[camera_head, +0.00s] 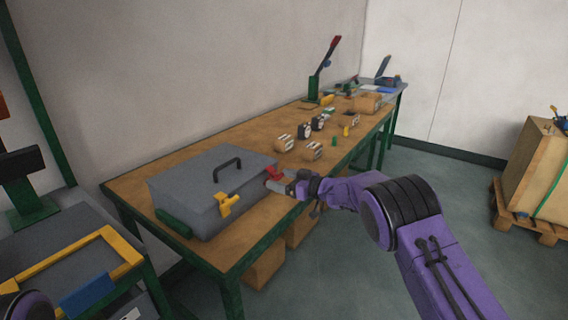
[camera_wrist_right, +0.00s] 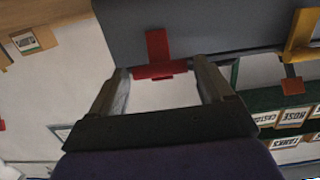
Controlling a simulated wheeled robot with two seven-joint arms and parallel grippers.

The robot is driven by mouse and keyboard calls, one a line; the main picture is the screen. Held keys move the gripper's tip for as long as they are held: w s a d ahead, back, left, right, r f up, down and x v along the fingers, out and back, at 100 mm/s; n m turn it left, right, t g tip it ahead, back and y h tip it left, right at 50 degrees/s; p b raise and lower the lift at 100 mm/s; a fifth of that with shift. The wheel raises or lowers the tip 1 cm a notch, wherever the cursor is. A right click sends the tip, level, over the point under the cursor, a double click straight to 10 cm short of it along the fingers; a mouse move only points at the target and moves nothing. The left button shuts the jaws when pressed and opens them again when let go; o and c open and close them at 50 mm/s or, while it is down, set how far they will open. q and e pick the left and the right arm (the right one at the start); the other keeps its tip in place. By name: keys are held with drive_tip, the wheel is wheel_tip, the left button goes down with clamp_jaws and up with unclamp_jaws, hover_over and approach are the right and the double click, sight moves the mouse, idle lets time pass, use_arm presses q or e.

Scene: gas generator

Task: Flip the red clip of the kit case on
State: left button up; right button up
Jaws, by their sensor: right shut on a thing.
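The grey kit case (camera_head: 205,190) stands closed on the wooden workbench, its black handle (camera_head: 227,166) on top of the lid. The red clip (camera_head: 273,172) is at the right end of its front face, and a yellow clip (camera_head: 229,204) is further left. My right gripper (camera_head: 271,183) reaches in from the right and is shut on the red clip. In the right wrist view the red clip (camera_wrist_right: 157,45) is T-shaped against the grey case, with its crossbar between the tips of my right gripper (camera_wrist_right: 160,74). My left gripper is not in view.
The workbench (camera_head: 255,222) has a green frame. Several small gauges (camera_head: 304,131) and cylindrical parts stand behind the case, with a red-handled lever tool (camera_head: 323,70) further back. A yellow-edged tray (camera_head: 85,263) lies at left. A crate on a pallet (camera_head: 539,223) stands right.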

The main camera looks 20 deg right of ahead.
sight(273, 171)
drive_tip(key=r+g+h+p, duration=0.1)
drive_tip(key=p, duration=0.2)
drive_tip(key=w+g+h+p, duration=0.1)
drive_tip(key=p, duration=0.2)
drive_tip(key=a+r+g+h+p, duration=0.1)
drive_tip(key=p, duration=0.2)
drive_tip(key=shift+w+r+g, duration=0.2)
drive_tip(key=shift+r+g, duration=0.15)
drive_tip(key=shift+g, duration=0.05)
drive_tip(key=shift+w+a+g+h+p, duration=0.25)
drive_tip(key=shift+g+h+p, duration=0.2)
drive_tip(key=shift+p, duration=0.5)
drive_tip(key=o, duration=0.9)
drive_tip(key=shift+o, duration=0.2)
drive_tip(key=b+v, duration=0.1)
drive_tip(key=v, duration=0.9)
drive_tip(key=shift+d+r, duration=0.15)
drive_tip(key=shift+r, duration=0.05)
drive_tip(key=shift+s, duration=0.1)
